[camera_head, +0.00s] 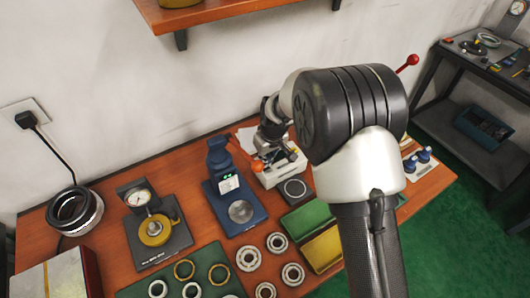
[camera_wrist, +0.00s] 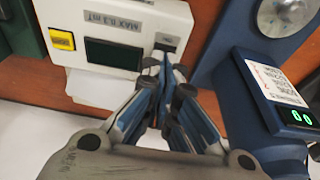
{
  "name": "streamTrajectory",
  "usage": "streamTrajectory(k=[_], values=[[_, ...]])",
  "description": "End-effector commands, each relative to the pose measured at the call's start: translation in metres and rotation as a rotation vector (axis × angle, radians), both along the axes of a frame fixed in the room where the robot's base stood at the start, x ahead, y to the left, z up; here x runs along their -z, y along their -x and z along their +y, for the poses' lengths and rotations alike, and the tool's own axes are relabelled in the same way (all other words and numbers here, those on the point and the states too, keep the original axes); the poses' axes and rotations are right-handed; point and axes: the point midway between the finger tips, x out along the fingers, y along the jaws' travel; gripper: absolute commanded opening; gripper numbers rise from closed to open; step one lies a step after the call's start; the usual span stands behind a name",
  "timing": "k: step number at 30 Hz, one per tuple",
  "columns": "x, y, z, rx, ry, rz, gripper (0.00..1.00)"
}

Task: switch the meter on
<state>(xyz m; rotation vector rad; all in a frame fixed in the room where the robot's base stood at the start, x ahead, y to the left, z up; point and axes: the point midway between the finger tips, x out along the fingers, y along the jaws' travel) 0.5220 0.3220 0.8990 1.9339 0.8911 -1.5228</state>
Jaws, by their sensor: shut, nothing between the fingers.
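The meter looks to be the white box (camera_wrist: 118,30) marked "MAX 0.3 mT" in the wrist view. Its display (camera_wrist: 112,55) is dark, with a yellow patch (camera_wrist: 62,40) beside it. A small dark rocker-like part (camera_wrist: 166,43) sits at its right end. My gripper (camera_wrist: 163,62) is shut and empty, with its fingertips right at that part; I cannot tell whether they touch it. In the head view the white box (camera_head: 282,176) stands at the back of the bench, and my gripper (camera_head: 272,140) is over it, partly hidden by my arm.
A blue device (camera_head: 228,190) with a lit green display stands close to the left of the white box. A dial gauge stand (camera_head: 150,225), green and yellow trays (camera_head: 322,250) and several bearing rings (camera_head: 278,242) occupy the bench. A shelf (camera_head: 225,16) hangs above.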

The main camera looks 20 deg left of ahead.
Motion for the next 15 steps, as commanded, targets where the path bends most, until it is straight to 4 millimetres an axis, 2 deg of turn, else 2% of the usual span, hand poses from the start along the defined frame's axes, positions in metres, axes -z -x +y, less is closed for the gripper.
streamTrajectory(k=[12, 15], values=[[0.0041, 0.0006, -0.0009, 0.000, 0.001, 0.001, 0.00], [0.0127, 0.0033, -0.0038, 0.000, 0.002, 0.003, 0.00]])
